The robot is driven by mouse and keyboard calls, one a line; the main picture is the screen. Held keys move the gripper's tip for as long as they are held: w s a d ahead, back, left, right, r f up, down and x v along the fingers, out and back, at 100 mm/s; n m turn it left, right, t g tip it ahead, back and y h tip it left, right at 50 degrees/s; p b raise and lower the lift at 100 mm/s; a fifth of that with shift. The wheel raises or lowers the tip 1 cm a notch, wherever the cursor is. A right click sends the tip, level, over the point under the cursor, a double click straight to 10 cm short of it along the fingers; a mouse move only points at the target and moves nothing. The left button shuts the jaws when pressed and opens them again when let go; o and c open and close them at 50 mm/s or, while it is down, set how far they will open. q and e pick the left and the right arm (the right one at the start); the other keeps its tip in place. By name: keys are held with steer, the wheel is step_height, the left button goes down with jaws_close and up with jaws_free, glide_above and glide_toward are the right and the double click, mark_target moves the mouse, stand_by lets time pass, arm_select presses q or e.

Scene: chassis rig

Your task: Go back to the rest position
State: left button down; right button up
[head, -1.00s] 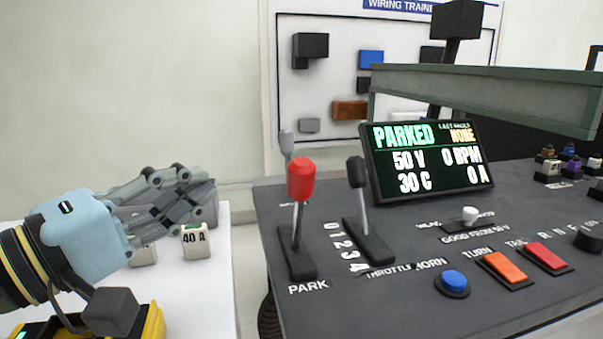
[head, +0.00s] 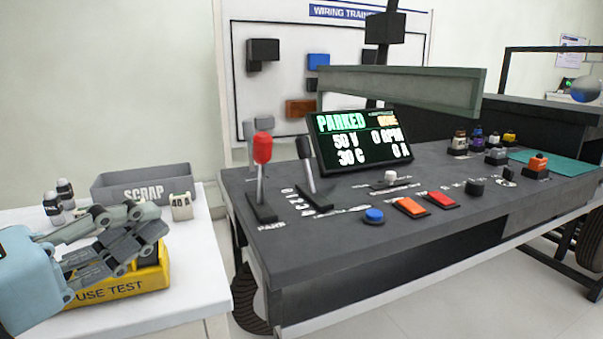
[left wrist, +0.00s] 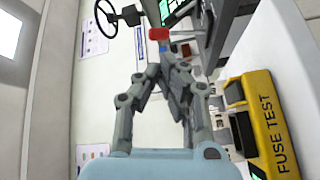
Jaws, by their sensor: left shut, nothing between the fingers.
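My left gripper (head: 150,222) shows at the lower left of the head view, in front of the yellow fuse test box and the white side table. Its grey fingers are shut with nothing between them. In the left wrist view the fingertips (left wrist: 172,72) meet with nothing between them. My right gripper is not in view.
The white side table (head: 195,285) holds a yellow fuse test box (head: 115,290), a grey scrap bin (head: 140,180) and a 40 A fuse (head: 181,206). The dark console (head: 330,235) with a red-knobbed lever (head: 262,150) and a "PARKED" display (head: 362,138) stands to the right.

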arm_select(q)
steer(key=s+a+f+m+g+y, duration=0.15)
steer(key=s+f+m+g, duration=0.25)
steer(key=f, duration=0.4)
steer(key=s+f+m+g+y, duration=0.3)
steer(key=s+f, duration=0.1)
steer(key=f, duration=0.3)
steer(key=s+a+f+m+g+y, duration=0.2)
steer(key=s+a+f+g+y, duration=0.45)
steer(key=s+a, duration=0.35)
steer(key=s+a+f+p, duration=0.1)
steer(key=s+f, duration=0.1)
steer(key=f, duration=1.1)
steer(key=s+a+f, duration=0.1)
steer(key=s+f, duration=0.2)
steer(key=f, duration=0.9)
steer(key=s+f+g+p, duration=0.1)
steer(key=s+f, duration=1.2)
steer(key=s, duration=0.4)
steer(key=shift+s+a+f, duration=0.25)
steer(key=shift+a, duration=0.05)
